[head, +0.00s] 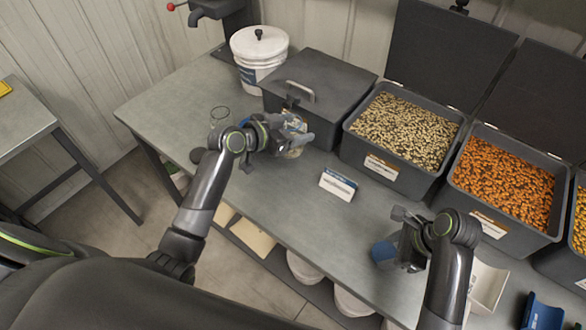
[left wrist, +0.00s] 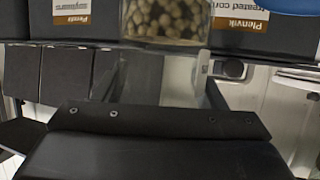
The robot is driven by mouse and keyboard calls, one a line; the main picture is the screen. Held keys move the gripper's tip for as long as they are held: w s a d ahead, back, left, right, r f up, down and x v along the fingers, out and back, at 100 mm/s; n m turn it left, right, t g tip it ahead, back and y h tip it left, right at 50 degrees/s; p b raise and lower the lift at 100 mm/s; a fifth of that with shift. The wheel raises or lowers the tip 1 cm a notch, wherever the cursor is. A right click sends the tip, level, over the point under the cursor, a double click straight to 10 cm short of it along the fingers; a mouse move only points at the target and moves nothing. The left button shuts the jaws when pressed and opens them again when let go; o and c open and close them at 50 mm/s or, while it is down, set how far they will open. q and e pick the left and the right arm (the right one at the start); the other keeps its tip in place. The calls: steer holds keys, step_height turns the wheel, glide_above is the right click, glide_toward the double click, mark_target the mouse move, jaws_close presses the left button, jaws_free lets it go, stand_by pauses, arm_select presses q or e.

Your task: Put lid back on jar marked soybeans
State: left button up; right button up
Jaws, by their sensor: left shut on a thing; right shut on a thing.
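A clear jar of pale round beans (head: 294,153) is at my left gripper (head: 290,140), near the closed dark bin. The gripper is shut on the jar and hides much of it. In the left wrist view the jar (left wrist: 165,20) shows between the fingers, cut off by the top edge. My right gripper (head: 398,248) is shut on a blue round piece (head: 384,253) that looks like a lid, near the table's front edge. A blue shape also shows at the top right of the left wrist view; I cannot tell what it is.
A small blue-and-white card (head: 338,186) stands on the table (head: 180,100) between the grippers. Behind are a closed dark bin (head: 325,85), an open pale-seed bin (head: 405,125) and an orange-seed bin (head: 505,180). A white bucket (head: 258,50) stands at the back left.

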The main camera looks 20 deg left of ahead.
arm_select(q)
glide_above(294, 169)
step_height(294, 169, down, 5)
steer(key=shift+r+p, duration=0.1)
steer(key=shift+p, duration=0.3)
arm_select(e)
steer(key=shift+r, duration=0.4)
arm_select(q)
steer(key=shift+f, duration=0.5)
step_height(294, 169, down, 3)
arm_select(e)
steer(key=shift+r, duration=0.1)
arm_select(q)
steer(key=shift+f, duration=0.6)
